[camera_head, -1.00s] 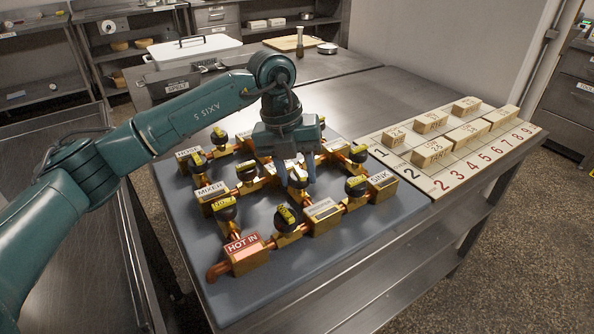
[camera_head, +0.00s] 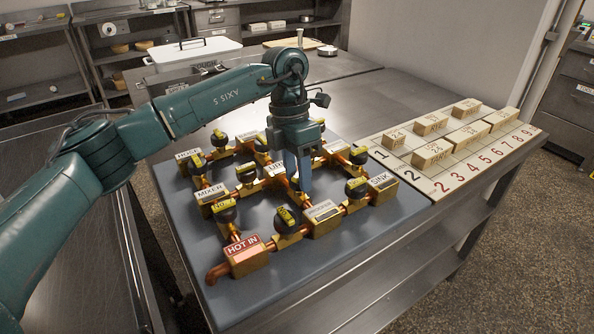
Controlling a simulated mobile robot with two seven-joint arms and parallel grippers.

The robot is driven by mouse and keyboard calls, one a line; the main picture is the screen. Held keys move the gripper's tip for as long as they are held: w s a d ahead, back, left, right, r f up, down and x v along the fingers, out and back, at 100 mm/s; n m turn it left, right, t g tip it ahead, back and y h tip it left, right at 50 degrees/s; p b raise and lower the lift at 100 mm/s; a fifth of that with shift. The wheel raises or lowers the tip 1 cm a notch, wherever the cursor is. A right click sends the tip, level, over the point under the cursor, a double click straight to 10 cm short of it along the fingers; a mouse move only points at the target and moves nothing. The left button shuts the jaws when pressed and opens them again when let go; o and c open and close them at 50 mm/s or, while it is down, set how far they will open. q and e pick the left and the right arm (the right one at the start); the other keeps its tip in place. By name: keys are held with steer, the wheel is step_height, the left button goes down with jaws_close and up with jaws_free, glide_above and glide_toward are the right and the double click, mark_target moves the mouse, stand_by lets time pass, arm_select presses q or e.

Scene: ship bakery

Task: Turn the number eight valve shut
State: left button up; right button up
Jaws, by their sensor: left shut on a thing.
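A pipe board with brass blocks, copper pipes and several black valve knobs with yellow tags lies on a grey-blue base (camera_head: 262,302). My left gripper (camera_head: 301,190) points straight down over the middle of the board, its blue fingers shut on a valve knob that they and the hand almost wholly hide. The number on that knob cannot be read, so I cannot tell whether it is number eight. Other knobs stand clear nearby: one front centre (camera_head: 287,219), one front left (camera_head: 227,211) and one at the right (camera_head: 356,188). My right gripper is not in view.
The HOT IN block (camera_head: 247,257) is at the board's front left, the SINK block (camera_head: 383,188) at its right. A numbered board (camera_head: 436,186) with wooden blocks lies on the table to the right. A white bin (camera_head: 193,53) stands behind.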

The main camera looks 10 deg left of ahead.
arm_select(q)
steer(key=m, duration=0.4)
steer(key=shift+w+m+y, duration=0.1)
steer(key=shift+m+y, duration=0.3)
steer(key=shift+m, duration=0.3)
steer(key=o, duration=1)
step_height(320, 180, up, 13)
steer(key=w, duration=0.2)
steer(key=shift+w+a, duration=0.25)
steer(key=shift+a, duration=0.1)
steer(key=shift+f, duration=0.1)
